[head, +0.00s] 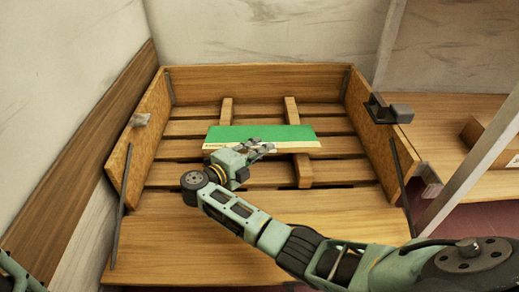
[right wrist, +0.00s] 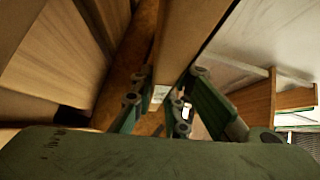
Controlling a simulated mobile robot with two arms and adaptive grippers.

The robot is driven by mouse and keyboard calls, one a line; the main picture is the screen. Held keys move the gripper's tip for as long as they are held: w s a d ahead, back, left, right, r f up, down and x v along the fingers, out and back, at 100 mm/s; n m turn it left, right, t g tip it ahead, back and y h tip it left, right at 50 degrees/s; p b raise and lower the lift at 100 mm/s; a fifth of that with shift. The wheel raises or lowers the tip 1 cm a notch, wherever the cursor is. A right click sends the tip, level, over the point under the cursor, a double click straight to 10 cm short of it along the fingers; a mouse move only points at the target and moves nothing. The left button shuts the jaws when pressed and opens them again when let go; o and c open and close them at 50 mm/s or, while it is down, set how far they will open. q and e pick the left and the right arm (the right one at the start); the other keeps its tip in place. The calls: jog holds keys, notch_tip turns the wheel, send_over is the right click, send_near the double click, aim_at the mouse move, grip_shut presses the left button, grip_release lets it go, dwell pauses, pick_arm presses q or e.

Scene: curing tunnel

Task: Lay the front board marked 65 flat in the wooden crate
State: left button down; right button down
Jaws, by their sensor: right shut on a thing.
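The board (head: 262,133), with a green face and a pale wooden edge, is inside the wooden crate (head: 255,83), over its slatted floor. My right gripper (head: 262,150) is shut on the board's near edge, left of its middle. In the right wrist view the fingers (right wrist: 163,103) close around a pale wooden piece (right wrist: 185,38) with a small white label (right wrist: 160,93), whose marking is too small to read. The board looks close to level; I cannot tell whether it touches the crate's cross battens (head: 304,172). My left gripper is out of the head view.
The crate's left side (head: 140,140) and right side (head: 372,130) stand up, with metal fittings on them. Its front panel (head: 180,235) is low and my right arm reaches over it. A metal post (head: 470,170) and a carton (head: 490,138) are at the right.

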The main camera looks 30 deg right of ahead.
jog(key=shift+f, duration=0.25)
jog(key=c, duration=1.6)
grip_release()
jog(key=shift+c, duration=0.2)
notch_tip(320, 180, up, 10)
